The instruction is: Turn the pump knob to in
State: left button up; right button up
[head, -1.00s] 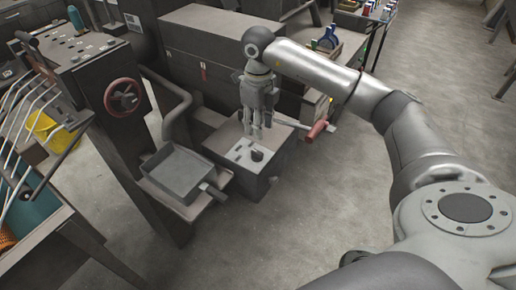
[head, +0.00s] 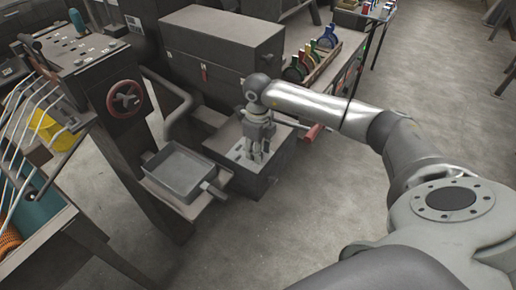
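The pump is a dark box (head: 268,183) with a grey top plate, standing low in the middle of the head view. My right gripper (head: 255,158) points down onto the front part of this top plate. Its fingers cover the spot of the dark knob, so the knob is hidden. I cannot tell whether the fingers touch the knob or how far apart they are. My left gripper is not in view.
A grey tray (head: 180,172) on a stand is just left of the pump. A machine with a red handwheel (head: 125,98) stands further left. A large dark chest (head: 222,50) is behind. Floor (head: 290,235) in front and to the right is clear.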

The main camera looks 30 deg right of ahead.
grip_shut()
jog(key=n+b, duration=0.4)
jog(key=shift+w+f, duration=0.1)
jog(key=shift+f, duration=0.05)
jog(key=n+b, duration=0.2)
jog(key=n, duration=0.1)
jog(key=shift+d, duration=0.1)
jog(key=shift+w+r+n+b, duration=0.1)
jog(key=shift+r+n+b, duration=0.1)
jog(key=shift+n+b, duration=0.95)
jog(key=shift+n, duration=0.35)
jog(key=shift+p, duration=0.3)
jog(key=shift+o, duration=0.3)
grip_release()
